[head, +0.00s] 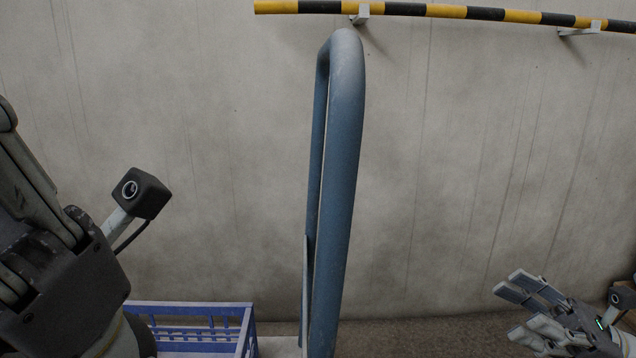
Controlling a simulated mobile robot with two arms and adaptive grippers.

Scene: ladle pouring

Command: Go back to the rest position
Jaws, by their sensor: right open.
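My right gripper (520,308) is low at the right of the head view. Its fingers are spread apart and point left, with nothing between them. My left gripper (25,195) is large and close at the left edge, pointing up. Its fingers are partly cut off by the picture's edge, so I cannot tell whether they are open or shut. No ladle shows in this view.
A tall blue tube frame (345,180) stands upright between my two arms. A blue crate (190,308) is at the bottom left, partly cut off. Behind is a grey wall (480,150) with a yellow and black striped bar (445,11).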

